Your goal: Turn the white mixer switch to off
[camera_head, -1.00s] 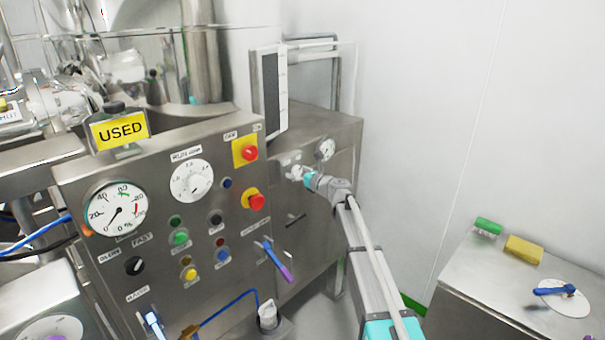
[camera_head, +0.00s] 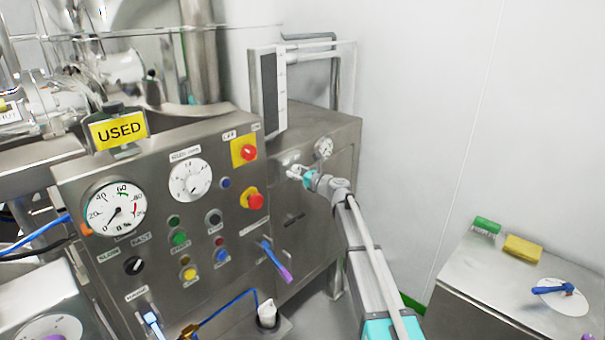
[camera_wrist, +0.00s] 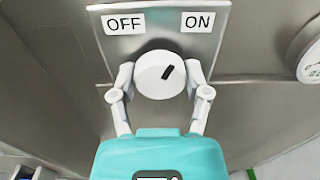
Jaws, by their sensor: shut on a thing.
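The white mixer switch (camera_wrist: 157,77) is a round knob in the wrist view, on a metal plate below an OFF label (camera_wrist: 124,23) at left and an ON label (camera_wrist: 198,21) at right. Its black mark tilts up and right, towards ON. My gripper (camera_wrist: 160,86) is shut on the knob, with one white finger on its left side and one on its right. In the head view my gripper (camera_head: 298,173) is at the right-hand cabinet's front, where the fingers make the knob hard to see.
A round gauge (camera_head: 324,148) is right of the switch. The control panel at left carries a red button (camera_head: 255,201), a dial (camera_head: 190,180) and a blue-and-purple lever (camera_head: 274,260). A metal bench (camera_head: 490,290) with a green brush and yellow sponge stands at right.

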